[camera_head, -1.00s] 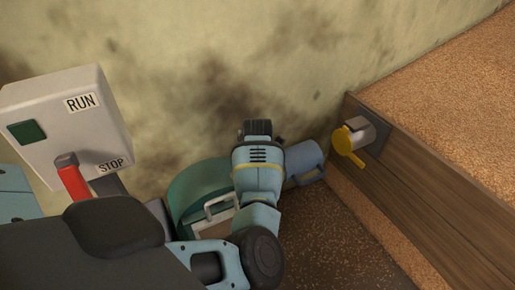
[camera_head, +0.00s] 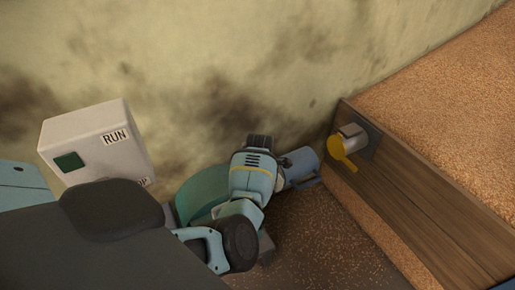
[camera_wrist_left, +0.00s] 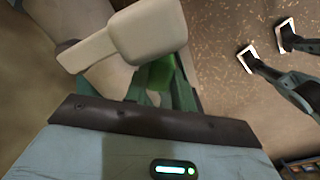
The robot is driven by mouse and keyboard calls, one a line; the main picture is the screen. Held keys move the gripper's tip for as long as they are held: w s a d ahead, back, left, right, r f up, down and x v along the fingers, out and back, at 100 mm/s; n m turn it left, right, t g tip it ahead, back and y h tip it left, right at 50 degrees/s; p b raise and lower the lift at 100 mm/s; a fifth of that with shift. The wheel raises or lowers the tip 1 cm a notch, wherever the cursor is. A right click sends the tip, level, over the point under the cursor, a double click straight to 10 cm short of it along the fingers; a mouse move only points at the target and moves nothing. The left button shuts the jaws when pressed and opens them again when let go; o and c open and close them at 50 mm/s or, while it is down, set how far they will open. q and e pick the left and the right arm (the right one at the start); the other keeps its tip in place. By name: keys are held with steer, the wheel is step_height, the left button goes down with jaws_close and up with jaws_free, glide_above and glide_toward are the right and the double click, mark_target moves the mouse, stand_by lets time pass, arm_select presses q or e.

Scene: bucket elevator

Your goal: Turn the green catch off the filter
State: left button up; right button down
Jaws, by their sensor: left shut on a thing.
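In the left wrist view, a green piece (camera_wrist_left: 158,74), which looks like the catch, sits beneath a cream part (camera_wrist_left: 145,32). My left gripper (camera_wrist_left: 160,90) reaches up to it from the pale blue wrist body and is shut on it; the cream part covers some of the grip. The teal round housing (camera_head: 203,192) shows behind the forearm, and most of the filter area is covered.
A grey RUN/STOP box (camera_head: 95,140) with a green button stands at the left. A blue cylinder (camera_head: 301,166) lies behind my forearm. A wooden grain bin (camera_head: 420,195) with a yellow lever (camera_head: 340,150) stands at the right. Grain-strewn floor (camera_head: 320,240) is open between.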

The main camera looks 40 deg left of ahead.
arm_select(q)
steer(key=shift+r+m+p, duration=0.25)
steer(key=shift+m+p, duration=0.4)
steer(key=shift+m, duration=0.35)
steer(key=shift+m+p, duration=0.55)
steer(key=shift+m, duration=0.35)
steer(key=m+p, duration=0.2)
steer(key=m, duration=0.3)
steer(key=shift+f, duration=0.15)
steer(key=shift+m, duration=0.9)
steer(key=shift+w+m+p, duration=0.1)
steer(key=shift+m+p, duration=0.2)
steer(key=o, duration=1)
